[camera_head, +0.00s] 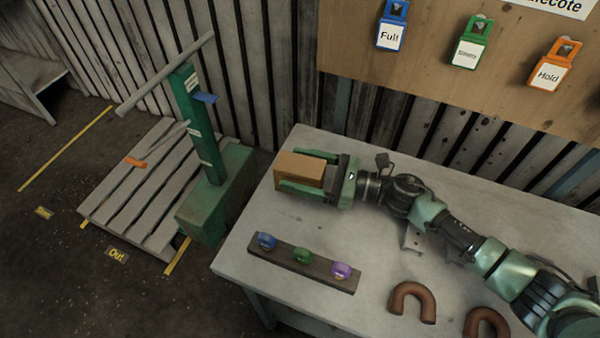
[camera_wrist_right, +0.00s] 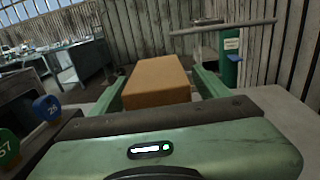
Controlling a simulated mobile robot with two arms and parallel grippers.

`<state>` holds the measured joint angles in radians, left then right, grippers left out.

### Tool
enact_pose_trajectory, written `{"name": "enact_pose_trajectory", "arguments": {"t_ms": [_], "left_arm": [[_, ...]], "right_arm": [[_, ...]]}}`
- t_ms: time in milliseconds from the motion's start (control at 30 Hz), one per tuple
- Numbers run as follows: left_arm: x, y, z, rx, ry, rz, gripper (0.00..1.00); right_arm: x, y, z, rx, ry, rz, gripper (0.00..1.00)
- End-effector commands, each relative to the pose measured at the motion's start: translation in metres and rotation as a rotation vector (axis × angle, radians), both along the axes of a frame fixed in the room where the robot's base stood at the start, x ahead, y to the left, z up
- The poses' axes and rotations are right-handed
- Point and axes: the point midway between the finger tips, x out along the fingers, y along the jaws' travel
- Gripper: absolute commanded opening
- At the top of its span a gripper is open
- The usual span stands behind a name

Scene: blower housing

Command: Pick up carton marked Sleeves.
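A plain brown carton (camera_head: 300,169) is at the far left end of the grey workbench. No marking is readable on the sides I see, so I cannot confirm it says Sleeves. My right gripper (camera_head: 306,175) reaches in from the right, with its green fingers along both sides of the carton. In the right wrist view the carton (camera_wrist_right: 156,80) lies between the fingers. A narrow gap shows beside the right-hand finger, and the left-hand one is close to or touching the carton. The carton appears to rest on the bench. My left gripper is not in view.
A dark strip with blue, green and purple round tags (camera_head: 302,256) lies on the bench (camera_head: 262,225) front. Brown U-shaped pipes (camera_head: 413,302) lie to the right. Coloured padlock tags (camera_head: 467,45) hang on the board behind. A green post (camera_head: 203,135) and wooden pallet (camera_head: 125,205) stand left of the bench.

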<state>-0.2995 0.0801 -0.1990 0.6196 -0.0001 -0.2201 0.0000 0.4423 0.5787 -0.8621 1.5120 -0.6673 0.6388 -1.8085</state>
Motion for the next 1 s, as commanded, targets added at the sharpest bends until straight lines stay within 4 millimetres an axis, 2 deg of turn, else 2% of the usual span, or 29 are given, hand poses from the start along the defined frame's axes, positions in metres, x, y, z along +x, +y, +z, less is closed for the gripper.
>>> {"name": "enact_pose_trajectory", "arguments": {"t_ms": [33,200,267,533,667,833,1000], "left_arm": [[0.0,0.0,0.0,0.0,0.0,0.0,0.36],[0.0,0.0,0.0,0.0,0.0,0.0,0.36],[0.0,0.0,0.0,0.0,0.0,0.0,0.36],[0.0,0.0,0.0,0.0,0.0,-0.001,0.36],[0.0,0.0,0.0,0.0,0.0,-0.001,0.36],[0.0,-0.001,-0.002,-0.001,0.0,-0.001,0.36],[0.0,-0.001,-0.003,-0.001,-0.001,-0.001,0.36]], "right_arm": [[0.0,0.0,0.0,0.0,0.0,0.0,0.62],[0.0,0.0,0.0,0.0,0.0,0.0,0.15],[0.0,0.0,0.0,0.0,0.0,0.0,0.0],[0.0,0.0,0.002,0.002,-0.002,0.0,0.0],[0.0,-0.001,0.01,0.001,-0.002,0.0,0.0],[0.0,-0.001,0.034,0.0,-0.006,0.001,0.0],[0.0,-0.001,0.076,0.0,-0.01,0.001,0.0]]}}
